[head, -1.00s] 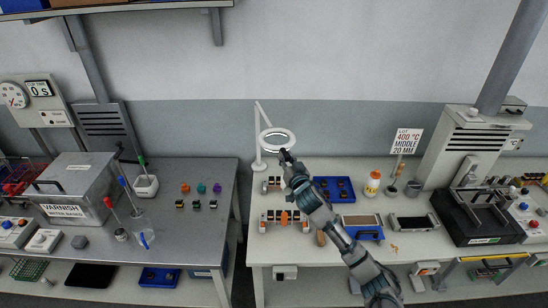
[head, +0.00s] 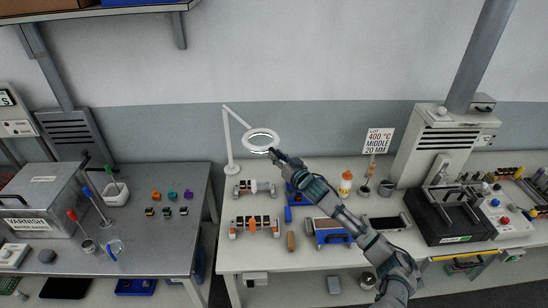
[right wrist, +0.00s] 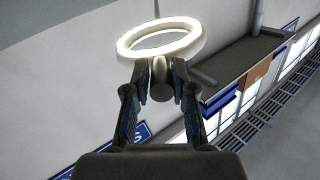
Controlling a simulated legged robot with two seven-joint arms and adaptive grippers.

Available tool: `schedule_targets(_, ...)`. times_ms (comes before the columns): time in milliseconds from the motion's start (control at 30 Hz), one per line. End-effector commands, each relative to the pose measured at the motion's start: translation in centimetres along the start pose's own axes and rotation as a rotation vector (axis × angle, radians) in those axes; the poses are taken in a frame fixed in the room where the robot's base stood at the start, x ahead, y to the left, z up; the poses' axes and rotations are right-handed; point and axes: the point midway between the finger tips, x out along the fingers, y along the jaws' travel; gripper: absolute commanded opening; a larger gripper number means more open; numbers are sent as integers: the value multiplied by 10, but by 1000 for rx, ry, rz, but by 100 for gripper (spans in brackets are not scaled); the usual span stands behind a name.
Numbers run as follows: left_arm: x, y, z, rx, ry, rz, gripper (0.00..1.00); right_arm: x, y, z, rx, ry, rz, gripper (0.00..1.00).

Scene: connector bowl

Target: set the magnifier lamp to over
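The magnifier lamp (head: 261,141) has a white ring head on a jointed white arm, and its post stands at the back left of the right bench. The ring hangs in the air right of its post, behind the parts on the bench. My right gripper (head: 273,154) is at the near edge of the ring. In the right wrist view the lit ring (right wrist: 160,39) lies just beyond my right gripper (right wrist: 160,72), whose fingers are closed around a short grey stub below the ring. My left gripper is not in view.
Below the ring are a grey-and-white part (head: 254,187) and a rack with black and orange pieces (head: 254,226). A blue-edged tray (head: 331,239), a glue bottle (head: 345,184) and a sign (head: 378,141) stand further right. A gap separates the left bench (head: 190,240).

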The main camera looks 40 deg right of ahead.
Motion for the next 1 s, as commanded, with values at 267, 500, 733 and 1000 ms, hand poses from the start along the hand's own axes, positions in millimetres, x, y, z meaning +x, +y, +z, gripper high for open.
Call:
schedule_targets(267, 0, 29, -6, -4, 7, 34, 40, 0, 0, -3, -4, 3, 7, 47)
schedule_targets(500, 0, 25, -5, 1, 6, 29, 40, 0, -4, -2, -6, 1, 6, 47)
schedule_targets(733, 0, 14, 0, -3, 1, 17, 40, 0, -2, -1, -4, 0, 5, 47)
schedule_targets(1000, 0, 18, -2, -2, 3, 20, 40, -30, -3, 1, -4, -2, 3, 47)
